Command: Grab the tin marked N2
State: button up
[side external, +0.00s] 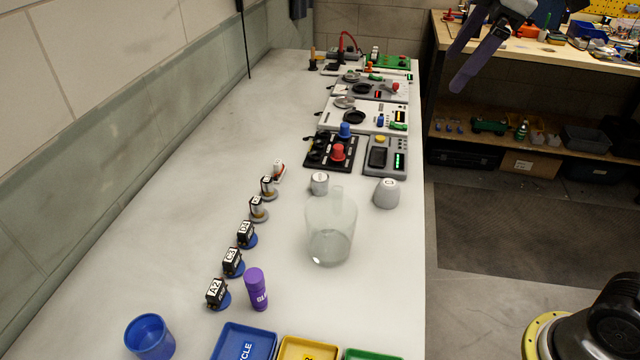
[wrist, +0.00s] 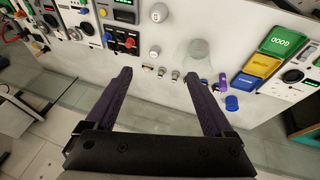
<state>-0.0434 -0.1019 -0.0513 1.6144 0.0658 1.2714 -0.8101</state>
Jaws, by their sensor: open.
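My gripper (side external: 454,72) is open and empty, high up at the top right of the side external view, well away from the bench objects. In the wrist view its two purple fingers (wrist: 158,73) stand wide apart. I cannot read N2 on anything. Two small grey tins, a left one (side external: 319,186) and a right one (side external: 386,194), stand on the bench with white marked tops, too small to read surely. Three small upright items (side external: 258,209) with tiny labels end the left row. Nearer black servos (side external: 216,292) on blue discs seem to read A2, C3 and D3.
A clear glass vessel (side external: 331,235) stands near the tins. A purple bottle (side external: 257,288), a blue cup (side external: 150,337) and blue (side external: 245,343), yellow (side external: 308,347) and green trays are nearer. Control panels (side external: 333,150) line the far right. The left bench is clear.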

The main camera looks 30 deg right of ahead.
jog(key=w+a+f+n+g, duration=0.1)
jog(key=w+a+f+n, duration=0.1)
jog(key=w, duration=0.8)
jog(key=n+g, duration=0.2)
jog(key=g, duration=0.1)
send_over(320, 177)
jog(key=d, duration=0.1)
notch_tip(320, 177, down, 26)
jog(key=shift+w+f, duration=0.1)
jog(key=shift+f, duration=0.1)
jog(key=shift+a+f, duration=0.15)
jog(key=shift+f, duration=0.85)
jog(key=shift+a+f, duration=0.2)
jog(key=shift+f, duration=0.85)
jog(key=shift+a+f, duration=0.15)
jog(key=shift+f, duration=0.85)
jog(key=c, duration=1.4)
jog(key=shift+r, duration=0.1)
